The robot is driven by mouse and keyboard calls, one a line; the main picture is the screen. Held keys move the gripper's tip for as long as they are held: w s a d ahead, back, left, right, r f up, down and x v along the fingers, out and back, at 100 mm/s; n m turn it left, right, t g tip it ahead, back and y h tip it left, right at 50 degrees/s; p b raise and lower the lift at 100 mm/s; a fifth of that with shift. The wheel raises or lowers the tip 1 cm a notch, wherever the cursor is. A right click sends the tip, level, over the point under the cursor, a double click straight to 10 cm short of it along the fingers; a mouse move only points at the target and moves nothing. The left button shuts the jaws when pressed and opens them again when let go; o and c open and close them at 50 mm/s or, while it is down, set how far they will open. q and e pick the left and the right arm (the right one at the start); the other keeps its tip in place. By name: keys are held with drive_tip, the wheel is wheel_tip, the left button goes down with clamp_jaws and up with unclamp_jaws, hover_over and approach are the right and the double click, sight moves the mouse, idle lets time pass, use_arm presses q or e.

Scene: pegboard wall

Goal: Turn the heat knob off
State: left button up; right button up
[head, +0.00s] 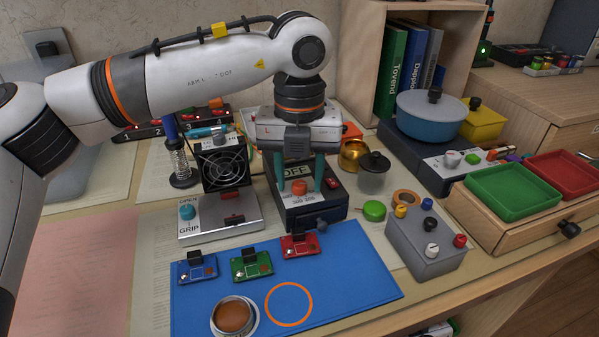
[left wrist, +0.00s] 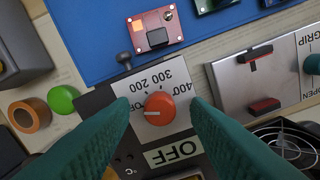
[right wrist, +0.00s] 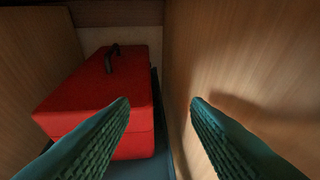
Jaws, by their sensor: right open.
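The heat knob (head: 299,187) is orange-red and sits on the white dial plate of a black box with an OFF label. My left gripper (head: 298,180) points down over the box. Its teal fingers (left wrist: 160,106) are open, one on each side of the knob with gaps between. My right gripper (right wrist: 160,105) is open and empty, away from the knob, and outside the head view.
A fan unit with a GRIP plate (head: 240,212) stands left of the box. A blue mat (head: 350,282) with small circuit boards lies in front. A grey control box (head: 425,245) stands right. A red case (right wrist: 110,85) sits between wooden panels near my right gripper.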

sight(300, 183)
use_arm(q)
wheel_tip(300, 183, up, 6)
drive_tip(key=shift+p, duration=0.9)
wheel_tip(300, 183, up, 6)
drive_tip(key=shift+p, duration=0.7)
use_arm(e)
drive_tip(key=s+d+f+g+h, duration=0.2)
drive_tip(key=s+d+f+g, duration=0.2)
drive_tip(key=s+f+g, duration=0.3)
drive_tip(key=s+g, duration=0.1)
drive_tip(key=s, duration=0.2)
drive_tip(key=shift+s+m, duration=0.3)
drive_tip(key=shift+f, duration=0.1)
